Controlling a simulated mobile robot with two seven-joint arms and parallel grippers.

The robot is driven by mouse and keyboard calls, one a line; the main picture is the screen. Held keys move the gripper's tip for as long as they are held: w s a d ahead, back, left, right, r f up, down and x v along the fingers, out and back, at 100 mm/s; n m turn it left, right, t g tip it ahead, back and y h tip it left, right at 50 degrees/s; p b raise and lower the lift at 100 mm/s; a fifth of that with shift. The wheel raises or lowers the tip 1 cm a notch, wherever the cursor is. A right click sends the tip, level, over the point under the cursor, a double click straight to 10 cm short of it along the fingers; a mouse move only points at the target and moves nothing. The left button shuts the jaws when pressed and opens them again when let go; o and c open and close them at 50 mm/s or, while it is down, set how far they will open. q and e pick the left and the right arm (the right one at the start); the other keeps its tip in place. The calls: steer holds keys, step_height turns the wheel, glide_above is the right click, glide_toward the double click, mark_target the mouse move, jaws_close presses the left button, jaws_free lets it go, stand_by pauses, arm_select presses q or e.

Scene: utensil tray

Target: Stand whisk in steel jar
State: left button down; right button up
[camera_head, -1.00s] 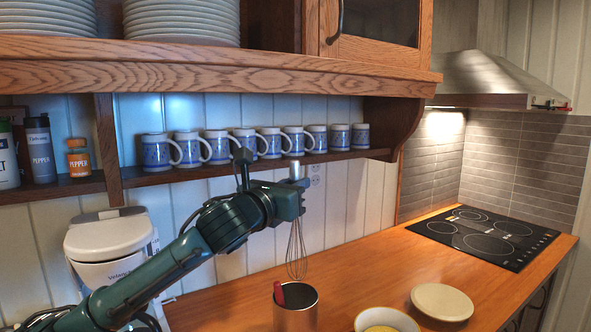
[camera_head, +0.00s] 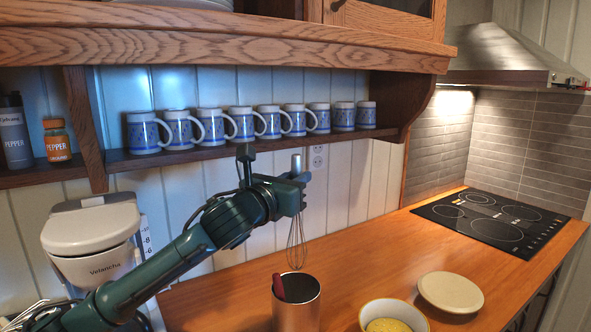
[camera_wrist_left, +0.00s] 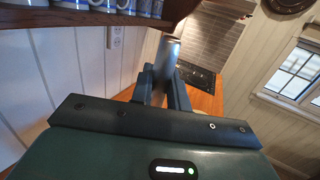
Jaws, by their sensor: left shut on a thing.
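My left gripper (camera_head: 297,186) is shut on the whisk (camera_head: 296,240) by its grey handle, which sticks up above the fingers. The whisk hangs upright with its wire loops down. The loops are just above and behind the mouth of the steel jar (camera_head: 297,307) in the head view; whether they overlap its opening cannot be told. The steel jar stands on the wooden counter and has a red-handled utensil (camera_head: 278,288) in it. In the left wrist view the whisk handle (camera_wrist_left: 168,60) shows between the two fingers. My right gripper is not in view.
A bowl with yellow contents (camera_head: 392,318) and a round cream lid or plate (camera_head: 451,292) lie right of the jar. A shelf with several blue mugs (camera_head: 240,124) runs behind. A white appliance (camera_head: 92,238) stands left. The counter (camera_head: 390,250) is clear toward the cooktop (camera_head: 490,220).

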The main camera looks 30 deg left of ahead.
mark_target(293, 229)
arm_select(q)
steer(key=shift+f+b, duration=0.6)
steer(key=shift+f, duration=0.05)
steer(key=shift+f+b, duration=0.3)
steer(key=shift+b, duration=0.15)
steer(key=shift+f+b, duration=0.4)
steer(key=shift+b, duration=0.05)
steer(key=shift+f, duration=0.15)
steer(key=shift+f+b, duration=0.5)
steer(key=shift+f, duration=0.45)
steer(key=shift+f+b, duration=1.4)
steer(key=shift+f, duration=1.3)
steer(key=shift+f+b, duration=0.3)
steer(key=shift+f, duration=0.3)
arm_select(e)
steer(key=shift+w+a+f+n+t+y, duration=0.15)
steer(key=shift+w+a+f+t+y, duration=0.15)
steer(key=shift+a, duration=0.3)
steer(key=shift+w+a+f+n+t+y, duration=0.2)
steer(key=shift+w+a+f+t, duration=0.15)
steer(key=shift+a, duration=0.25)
